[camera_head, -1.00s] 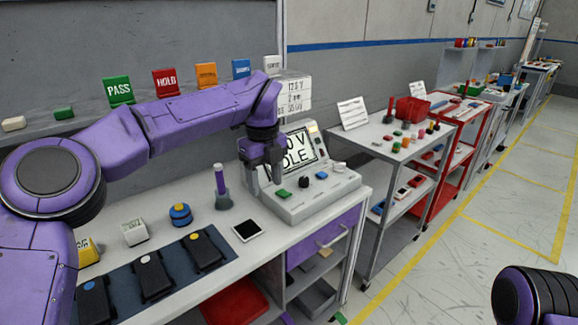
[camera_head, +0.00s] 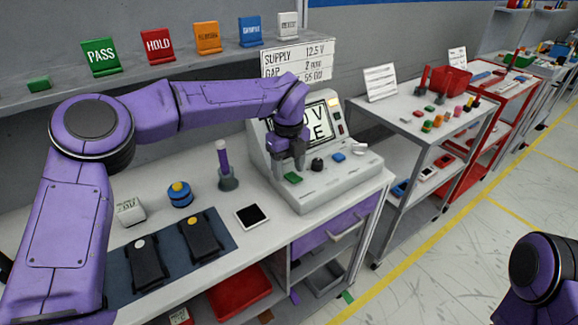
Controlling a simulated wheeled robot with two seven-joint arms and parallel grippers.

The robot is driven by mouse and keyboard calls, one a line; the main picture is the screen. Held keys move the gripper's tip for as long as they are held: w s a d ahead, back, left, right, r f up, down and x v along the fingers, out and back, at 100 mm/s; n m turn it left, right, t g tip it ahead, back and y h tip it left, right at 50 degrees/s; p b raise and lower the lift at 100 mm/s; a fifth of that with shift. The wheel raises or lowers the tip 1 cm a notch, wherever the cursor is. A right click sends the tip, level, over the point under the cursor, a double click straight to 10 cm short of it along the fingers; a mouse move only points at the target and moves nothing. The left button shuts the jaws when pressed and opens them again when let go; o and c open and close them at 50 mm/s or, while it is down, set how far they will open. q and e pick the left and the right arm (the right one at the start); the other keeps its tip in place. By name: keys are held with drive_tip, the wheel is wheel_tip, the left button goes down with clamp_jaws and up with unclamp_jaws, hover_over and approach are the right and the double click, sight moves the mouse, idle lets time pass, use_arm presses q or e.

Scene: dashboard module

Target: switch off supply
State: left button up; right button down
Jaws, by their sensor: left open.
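The supply (camera_head: 334,185) is a light grey console with a sloped panel at the right end of the bench. Its upright display (camera_head: 324,118) shows a "V" and "LE", partly covered by my left arm. On the panel are a green button (camera_head: 292,177), a black knob (camera_head: 317,164), a blue button (camera_head: 338,157) and a white part (camera_head: 359,148) at the right. My left gripper (camera_head: 288,164) points down over the panel's left part, close above the green button; contact cannot be told. It is open. My right gripper is out of view; only part of that arm (camera_head: 540,270) shows at lower right.
A purple-handled tool (camera_head: 224,165) stands in a holder left of the supply. A white-framed tablet (camera_head: 252,216) lies in front. Two black devices lie on a dark mat (camera_head: 224,232). A blue round part (camera_head: 179,194) stands behind them. A cart (camera_head: 400,115) stands to the right.

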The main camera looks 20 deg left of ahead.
sight(291, 173)
use_arm(q)
drive_tip(key=shift+w+f, duration=1.15)
drive_tip(key=shift+s+r, duration=0.3)
drive_tip(key=shift+s, duration=0.15)
drive_tip(key=shift+c, duration=0.6)
drive_tip(key=c, duration=0.5)
drive_tip(key=shift+w, duration=0.1)
drive_tip(key=c, duration=0.4)
drive_tip(key=y+b, duration=0.1)
drive_tip(key=b, duration=0.1)
drive_tip(key=t+y+b, duration=0.1)
drive_tip(key=b, duration=0.1)
drive_tip(key=d+t+y+b, duration=0.1)
drive_tip(key=b, duration=0.1)
drive_tip(key=shift+s+f, duration=0.2)
drive_tip(key=shift+s, duration=0.15)
drive_tip(key=shift+c, duration=0.2)
drive_tip(key=shift+r+t+b, duration=0.1)
drive_tip(key=shift+t+b, duration=0.2)
drive_tip(key=shift+b, duration=0.05)
drive_tip(key=shift+r+y, duration=0.25)
drive_tip(key=shift+y, duration=0.05)
use_arm(e)
wheel_tip(291, 173, down, 7)
drive_tip(key=shift+w, duration=0.45)
drive_tip(key=shift+r, duration=0.1)
